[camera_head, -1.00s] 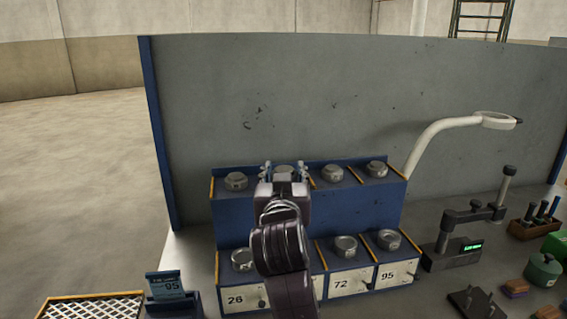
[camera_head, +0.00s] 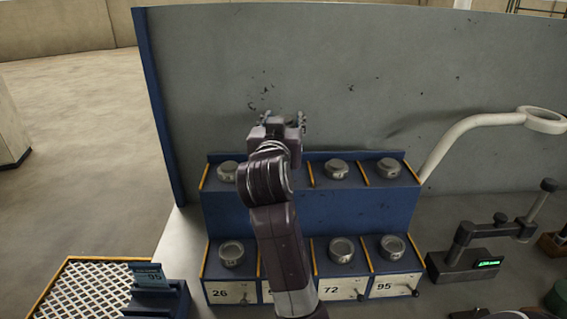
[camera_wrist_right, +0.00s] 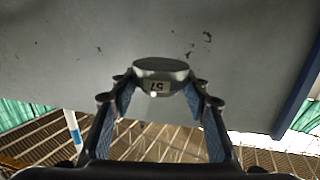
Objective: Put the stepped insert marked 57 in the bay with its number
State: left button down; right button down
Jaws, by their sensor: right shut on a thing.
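The stepped insert marked 57 (camera_wrist_right: 161,74) is a grey metal piece; its label shows upside down in the right wrist view. My right gripper (camera_head: 284,121) is shut on it, with a finger on each side, above the upper shelf of the blue rack (camera_head: 330,213). In the head view the gripper hides the insert. The lower bays carry plates 26 (camera_head: 220,294), 72 (camera_head: 332,291) and 95 (camera_head: 385,288). The plate between 26 and 72 is mostly hidden by my right arm. My left gripper is not in view.
Other round metal inserts stand in the upper bays (camera_head: 336,169) and lower bays (camera_head: 231,253). A grey panel (camera_head: 340,80) rises behind the rack. A white lamp arm (camera_head: 455,135) and a measuring stand (camera_head: 465,261) are at right. A mesh tray (camera_head: 85,295) is at front left.

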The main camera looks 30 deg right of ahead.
notch_tip(320, 180, down, 12)
jog(key=shift+d+r+p, duration=0.1)
jog(key=shift+p, duration=0.5)
jog(key=shift+f, duration=0.2)
jog(key=c, duration=1.1)
grip_release()
jog(key=shift+c, duration=0.2)
jog(key=shift+o, duration=0.2)
jog(key=shift+s, duration=0.1)
jog(key=shift+r, duration=0.1)
